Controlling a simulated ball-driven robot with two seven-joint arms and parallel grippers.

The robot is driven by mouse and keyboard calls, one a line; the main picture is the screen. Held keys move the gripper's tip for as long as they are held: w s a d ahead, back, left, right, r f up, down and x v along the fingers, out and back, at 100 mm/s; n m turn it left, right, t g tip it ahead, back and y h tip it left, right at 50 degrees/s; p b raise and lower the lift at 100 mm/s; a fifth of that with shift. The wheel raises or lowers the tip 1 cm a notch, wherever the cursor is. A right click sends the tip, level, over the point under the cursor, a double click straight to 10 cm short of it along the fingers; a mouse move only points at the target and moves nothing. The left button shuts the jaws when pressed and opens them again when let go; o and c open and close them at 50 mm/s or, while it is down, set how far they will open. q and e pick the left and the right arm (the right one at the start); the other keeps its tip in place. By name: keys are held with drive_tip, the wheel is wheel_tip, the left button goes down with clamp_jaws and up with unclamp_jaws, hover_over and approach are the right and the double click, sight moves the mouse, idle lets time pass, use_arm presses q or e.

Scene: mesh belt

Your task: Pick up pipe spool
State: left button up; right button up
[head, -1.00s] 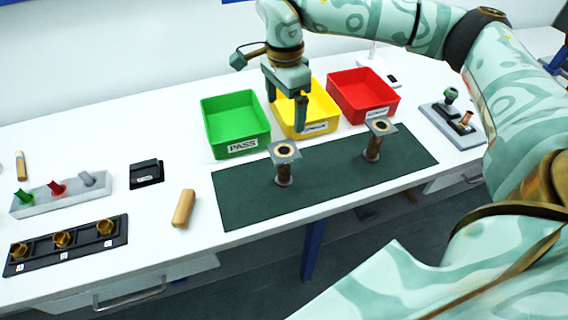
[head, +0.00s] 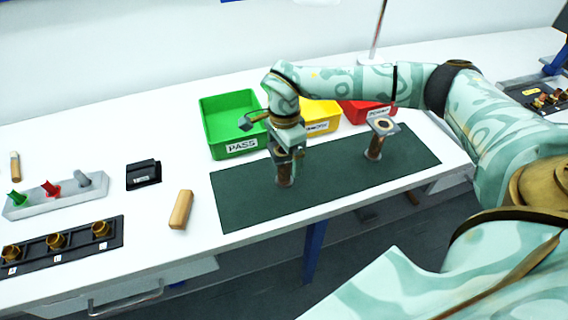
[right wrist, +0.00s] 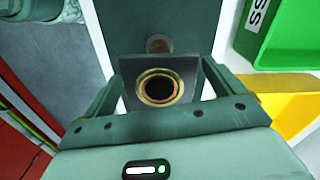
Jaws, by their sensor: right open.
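One pipe spool (head: 284,178) stands upright on the dark green mat (head: 240,206), its upper part largely hidden behind my right gripper (head: 287,157) in the head view. In the right wrist view, its square grey flange with a brass-ringed bore (right wrist: 160,88) lies between the two spread fingers of my right gripper (right wrist: 163,92). The fingers are open on either side of the flange; I cannot tell whether they touch it. A second pipe spool (head: 376,146) with a square top flange stands upright farther right on the mat. My left gripper is not in view.
Behind the mat stand a green bin (head: 214,137) marked PASS, a yellow bin (head: 321,117) and a red bin (head: 362,110). Left of the mat are a wooden block (head: 181,209), a black box (head: 143,174) and a black tray (head: 75,243) with brass fittings.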

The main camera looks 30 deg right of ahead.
drive_tip(key=c, duration=1.3)
drive_tip(key=shift+c, duration=1.1)
drive_tip(key=shift+o, duration=0.2)
drive_tip(key=shift+r, duration=0.15)
